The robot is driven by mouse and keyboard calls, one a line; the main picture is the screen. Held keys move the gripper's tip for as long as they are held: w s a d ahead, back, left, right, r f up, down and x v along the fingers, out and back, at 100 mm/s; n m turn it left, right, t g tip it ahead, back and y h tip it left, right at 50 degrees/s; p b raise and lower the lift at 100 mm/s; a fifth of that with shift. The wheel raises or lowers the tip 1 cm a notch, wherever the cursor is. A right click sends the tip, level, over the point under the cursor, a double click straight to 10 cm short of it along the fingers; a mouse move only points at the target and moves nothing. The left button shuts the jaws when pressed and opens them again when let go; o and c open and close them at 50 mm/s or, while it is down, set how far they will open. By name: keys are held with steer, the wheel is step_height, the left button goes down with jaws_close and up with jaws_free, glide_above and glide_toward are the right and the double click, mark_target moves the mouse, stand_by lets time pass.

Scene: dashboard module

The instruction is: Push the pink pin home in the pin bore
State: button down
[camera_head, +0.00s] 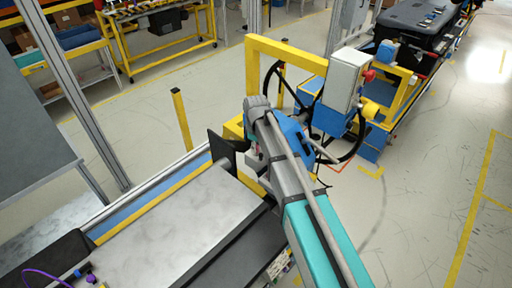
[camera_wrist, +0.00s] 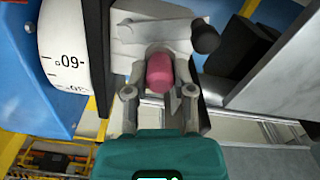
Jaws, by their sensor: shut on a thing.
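The pink pin (camera_wrist: 159,72) shows in the wrist view as a short rounded cylinder, end towards the camera. My gripper (camera_wrist: 160,90) has its two grey fingers on either side of the pin and is shut on it. The pin lies in front of a pale metal block (camera_wrist: 140,38), which hides its far end. I cannot make out the pin bore or tell how deep the pin sits. In the head view my arm reaches towards the dashboard module's end, and the gripper and pin are hidden or too small to tell.
A white dial with numbers (camera_wrist: 62,45) and a blue panel (camera_wrist: 30,100) stand left in the wrist view. A black knob (camera_wrist: 205,37) is close right of the pin. In the head view, a yellow frame (camera_head: 285,52) and a grey box (camera_head: 347,78) stand beyond my arm.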

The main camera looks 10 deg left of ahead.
steer(key=shift+c, duration=2)
jaws_free()
steer(key=shift+r, duration=0.1)
step_height(320, 180, up, 10)
steer(key=p, duration=1)
steer(key=s+d+f+m+b, duration=0.4)
steer(key=d+m, duration=0.1)
steer(key=d, duration=0.6)
steer(key=s+d+f+m+b, duration=0.4)
steer(key=s+d+f+m, duration=0.1)
steer(key=d, duration=0.6)
steer(key=s+d+f+m+b, duration=0.4)
steer(key=s+d+m+b, duration=0.1)
steer(key=d, duration=0.7)
steer(key=shift+s+f, duration=0.2)
steer(key=shift+s, duration=0.05)
